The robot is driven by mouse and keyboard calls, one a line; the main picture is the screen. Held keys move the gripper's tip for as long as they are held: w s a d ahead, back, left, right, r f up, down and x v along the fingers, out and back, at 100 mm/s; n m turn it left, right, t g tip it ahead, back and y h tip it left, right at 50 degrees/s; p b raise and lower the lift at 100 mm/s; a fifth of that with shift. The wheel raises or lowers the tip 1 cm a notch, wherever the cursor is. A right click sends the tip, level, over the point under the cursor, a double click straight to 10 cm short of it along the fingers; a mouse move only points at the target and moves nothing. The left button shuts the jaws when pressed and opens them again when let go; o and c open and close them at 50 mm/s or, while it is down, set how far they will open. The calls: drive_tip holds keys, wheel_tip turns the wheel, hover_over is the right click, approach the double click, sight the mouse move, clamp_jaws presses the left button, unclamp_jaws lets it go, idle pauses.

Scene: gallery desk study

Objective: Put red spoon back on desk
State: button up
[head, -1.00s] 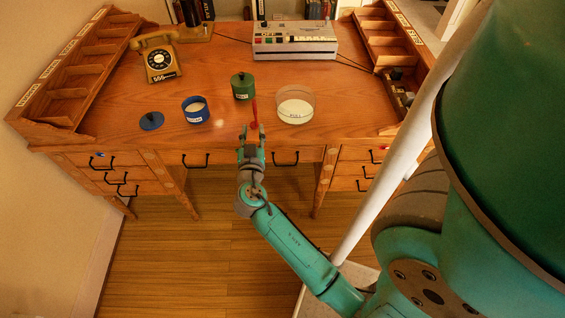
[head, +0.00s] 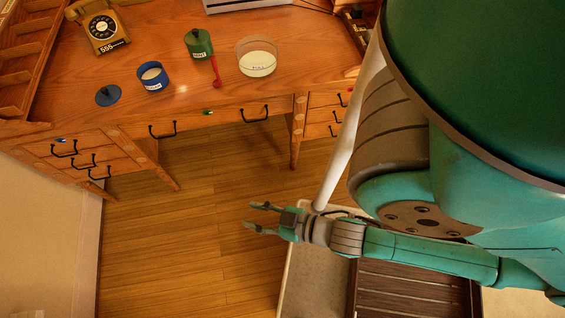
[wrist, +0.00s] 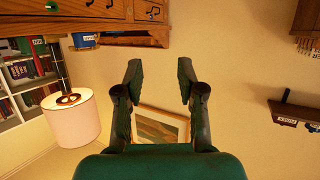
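The red spoon (head: 215,72) is on the wooden desk (head: 150,55) in the head view, between the green canister (head: 198,44) and the clear round dish (head: 257,58). It seems to rest at or against the canister; I cannot tell exactly how. My gripper (head: 257,217) is open and empty, over the floor in front of the desk and well away from the spoon. In the wrist view its two fingers (wrist: 160,85) stand apart with nothing between them. The spoon is not seen there.
A blue cup (head: 153,77), a blue lid (head: 108,95) and a telephone (head: 102,26) stand on the desk. Drawers with black handles line its front. Wooden floor (head: 180,240) is open before it. The wrist view shows a lamp (wrist: 73,118), a picture frame and a wall shelf.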

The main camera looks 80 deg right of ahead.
drive_tip(key=s+a+r+n+y, duration=0.1)
drive_tip(key=s+a+r, duration=0.1)
drive_tip(key=s+r, duration=0.4)
drive_tip(key=shift+s+a+r+t+y, duration=0.2)
drive_tip(key=shift+s+r+t+y, duration=0.15)
drive_tip(key=shift+s+t+y, duration=0.1)
